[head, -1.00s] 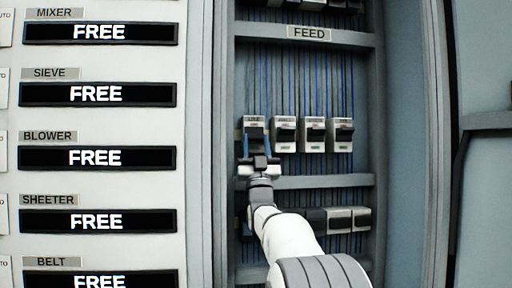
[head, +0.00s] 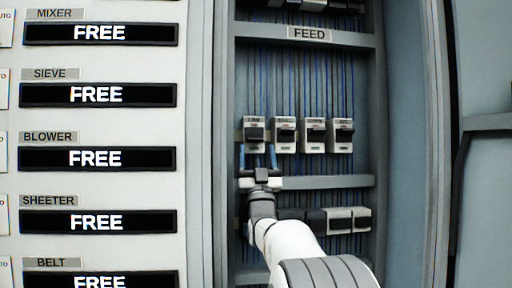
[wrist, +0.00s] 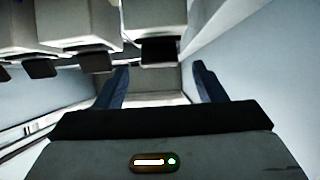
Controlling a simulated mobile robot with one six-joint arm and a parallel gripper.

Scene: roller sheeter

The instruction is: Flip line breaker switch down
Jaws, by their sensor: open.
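The leftmost breaker (head: 254,122) in the row under the FEED label stands out as the one just above my gripper; its small print is too blurred to read, so I cannot confirm it is the line breaker. Its dark lever (head: 255,134) sits lower on its body than the levers of the neighbouring breakers. My gripper (head: 261,157) is open and empty, just below that breaker. In the wrist view a breaker's dark lever (wrist: 158,51) shows beyond and between the open fingers (wrist: 160,75), apart from them.
More breakers (head: 314,136) stand close to the right in the same row. A grey rail (head: 330,182) runs below, with a lower row of devices (head: 340,219). The cabinet's side wall is close on the left. A panel of FREE displays (head: 98,158) lies farther left.

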